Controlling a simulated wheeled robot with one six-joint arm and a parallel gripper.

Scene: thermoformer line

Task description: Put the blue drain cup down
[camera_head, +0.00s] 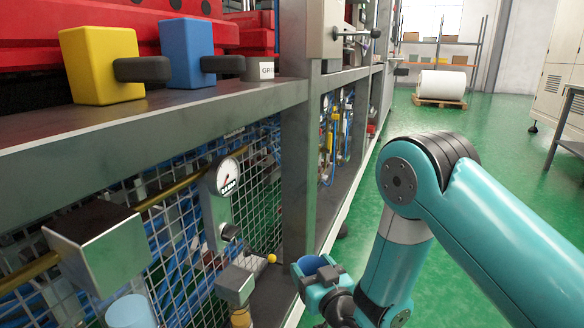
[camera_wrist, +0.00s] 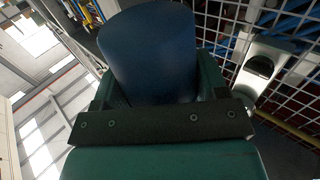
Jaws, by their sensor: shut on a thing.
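The blue drain cup (camera_head: 314,264) is in my gripper (camera_head: 320,278), low beside the machine frame in the head view. In the wrist view the blue cup (camera_wrist: 150,55) stands out between the two fingers of my gripper (camera_wrist: 155,95), which is shut on it. The cup's lower part is hidden by the gripper. A dark ledge (camera_head: 272,292) lies at the foot of the machine, left of the cup. I cannot tell whether the cup touches anything below it.
A pressure gauge (camera_head: 227,176) and a metal block fitting (camera_head: 235,284) with a yellow knob (camera_head: 272,258) are left of the gripper. A light-blue cylinder (camera_head: 130,311) is at lower left. The green floor (camera_head: 500,140) is open to the right.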

